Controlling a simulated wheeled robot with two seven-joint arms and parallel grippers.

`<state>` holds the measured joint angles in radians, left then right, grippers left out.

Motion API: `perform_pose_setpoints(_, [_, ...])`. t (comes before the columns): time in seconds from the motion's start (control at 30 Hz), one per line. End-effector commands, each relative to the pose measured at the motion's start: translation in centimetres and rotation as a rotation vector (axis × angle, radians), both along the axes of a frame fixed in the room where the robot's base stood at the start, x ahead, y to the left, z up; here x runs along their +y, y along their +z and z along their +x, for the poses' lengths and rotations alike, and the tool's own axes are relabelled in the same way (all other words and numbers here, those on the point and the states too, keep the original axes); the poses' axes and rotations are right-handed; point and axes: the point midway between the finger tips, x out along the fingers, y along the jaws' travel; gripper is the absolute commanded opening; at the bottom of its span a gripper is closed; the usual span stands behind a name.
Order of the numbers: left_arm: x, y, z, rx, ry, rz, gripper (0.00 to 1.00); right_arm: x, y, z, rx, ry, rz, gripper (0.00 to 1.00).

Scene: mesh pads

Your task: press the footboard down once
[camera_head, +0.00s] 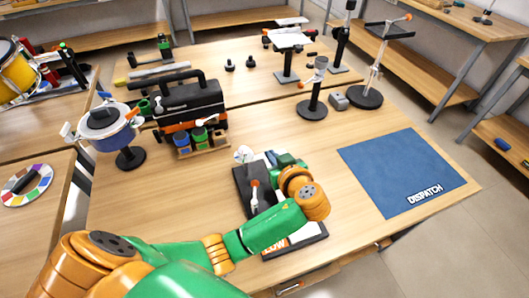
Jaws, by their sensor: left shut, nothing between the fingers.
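A dark flat device (243,178) lies on the wooden table in front of me, and I take it to carry the footboard. A small upright lever with an orange tip (254,186) stands on it, and an orange and white label reading "LOW" (274,248) shows at its near end. My left arm crosses over the device and hides much of its middle. My left gripper (284,162) is over its far right part, partly hidden behind my orange wrist. It is shut and empty. I cannot tell whether it touches the board. My right gripper is not in view.
A blue mat marked "DISPATCH" (400,172) lies to the right. A black toolbox (188,103) and a blue pot on a stand (105,128) are at the back left. Round-based stands (312,108) are behind. The table between device and mat is clear.

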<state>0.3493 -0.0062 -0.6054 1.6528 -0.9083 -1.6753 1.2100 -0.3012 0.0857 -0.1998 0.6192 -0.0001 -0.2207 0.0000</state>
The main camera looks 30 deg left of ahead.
Motion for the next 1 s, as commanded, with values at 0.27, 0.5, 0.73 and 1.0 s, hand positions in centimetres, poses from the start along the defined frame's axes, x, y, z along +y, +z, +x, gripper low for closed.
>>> perform_pose_setpoints(0.27, [3.7,-3.0,3.2,0.003,0.002,0.004,0.0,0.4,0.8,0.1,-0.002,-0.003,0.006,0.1])
perform_pose_setpoints(0.5, [4.3,-5.8,3.8,0.0,0.0,0.0,0.0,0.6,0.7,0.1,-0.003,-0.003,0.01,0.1])
perform_pose_setpoints(0.73, [4.3,-6.1,3.8,-0.001,0.0,-0.001,0.0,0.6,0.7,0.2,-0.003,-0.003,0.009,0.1])
perform_pose_setpoints(1.0, [4.8,-7.8,4.2,0.043,0.005,-0.048,0.0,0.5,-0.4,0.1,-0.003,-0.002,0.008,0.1])
